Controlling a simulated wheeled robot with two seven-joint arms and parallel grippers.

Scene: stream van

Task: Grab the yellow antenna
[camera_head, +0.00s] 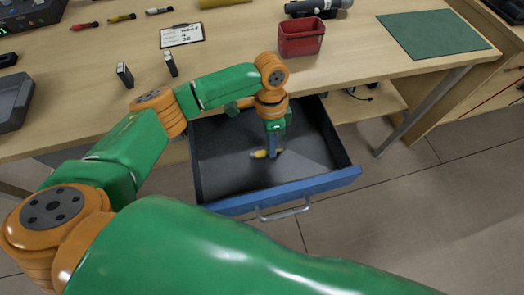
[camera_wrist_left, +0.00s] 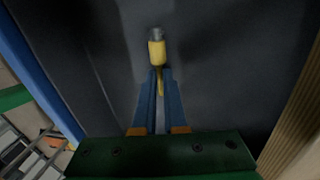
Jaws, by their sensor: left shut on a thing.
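The yellow antenna (camera_head: 260,154) is low inside the open drawer (camera_head: 345,176) in the head view. In the left wrist view the antenna (camera_wrist_left: 157,52) has a thick yellow body, a grey tip and a thin tail running between my fingers. My left gripper (camera_head: 272,150) reaches down into the drawer, and its blue fingers (camera_wrist_left: 160,88) are shut on the antenna's thin end. Whether the antenna still touches the drawer floor, I cannot tell. My right gripper is not in view.
The drawer has blue sides and a metal handle (camera_head: 283,210). On the wooden table above are a red bin (camera_head: 301,38), a green mat (camera_head: 432,34), a clipboard (camera_head: 182,36) and two small dark boxes (camera_head: 125,75). Floor is free to the right.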

